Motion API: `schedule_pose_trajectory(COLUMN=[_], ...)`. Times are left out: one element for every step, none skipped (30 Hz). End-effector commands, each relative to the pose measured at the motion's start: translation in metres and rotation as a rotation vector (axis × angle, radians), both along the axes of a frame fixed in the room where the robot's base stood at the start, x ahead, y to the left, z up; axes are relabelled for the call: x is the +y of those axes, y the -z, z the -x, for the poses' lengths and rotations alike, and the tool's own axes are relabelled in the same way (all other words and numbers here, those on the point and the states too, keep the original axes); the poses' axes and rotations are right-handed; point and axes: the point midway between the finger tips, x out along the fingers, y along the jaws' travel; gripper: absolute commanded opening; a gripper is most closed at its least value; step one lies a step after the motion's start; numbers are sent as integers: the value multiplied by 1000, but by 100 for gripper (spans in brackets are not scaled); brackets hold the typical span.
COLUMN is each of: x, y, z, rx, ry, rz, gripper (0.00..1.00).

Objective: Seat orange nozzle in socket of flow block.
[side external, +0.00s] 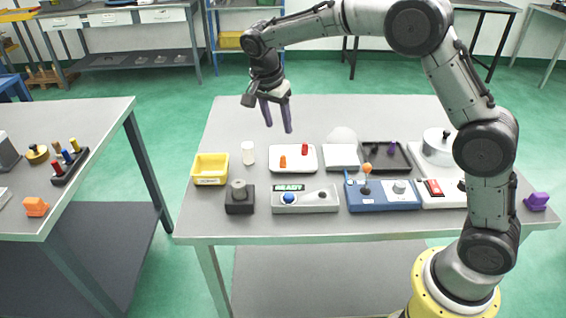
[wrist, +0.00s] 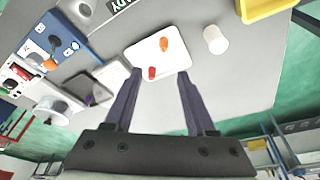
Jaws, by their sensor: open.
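A small orange piece, apparently the nozzle (side external: 283,162), lies on a white tray (side external: 273,166) near the middle of the table. It also shows in the wrist view (wrist: 164,44). A red piece (side external: 305,149) lies beside it on the tray, also in the wrist view (wrist: 152,73). A dark block with a grey round top (side external: 239,197) stands front left of the tray; it may be the flow block, but I cannot make out a socket. My gripper (side external: 278,128) is open and empty, above and behind the tray, its purple fingers pointing down.
A yellow bin (side external: 210,180) and a white cylinder (side external: 248,153) stand left of the tray. A grey READY box (side external: 318,201) and a blue panel with an orange-knobbed lever (side external: 367,171) line the front. A black tray (side external: 399,160) is right. The rear left tabletop is clear.

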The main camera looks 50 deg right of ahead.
Motion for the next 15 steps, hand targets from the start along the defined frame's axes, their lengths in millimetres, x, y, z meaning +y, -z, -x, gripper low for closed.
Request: schedule_pose_trajectory(x=[-2, -3, -5, -7, -9, -11, -12, -14, -15, -16, -17, -18, -19, -19, -20], y=[7, 12, 19, 25, 31, 39, 44, 49, 55, 59, 63, 67, 70, 72, 74], z=[0, 0, 0, 0, -1, -1, -1, -2, -2, -3, -3, -3, -3, -4, -4], rx=[3, 4, 3, 5, 4, 5, 4, 4, 3, 2, 1, 1, 1, 0, -1], ry=[0, 0, 1, 1, 1, 1, 2, 1, 1, 1, 0, 0, -1, -1, 0], rz=[1, 1, 0, 0, 0, 0, 0, 1, 1, 0, 0, 0, 0, 0, 0], gripper=[56, 56, 56, 56, 56, 56, 56, 56, 56, 56, 56, 56, 56, 56, 56])
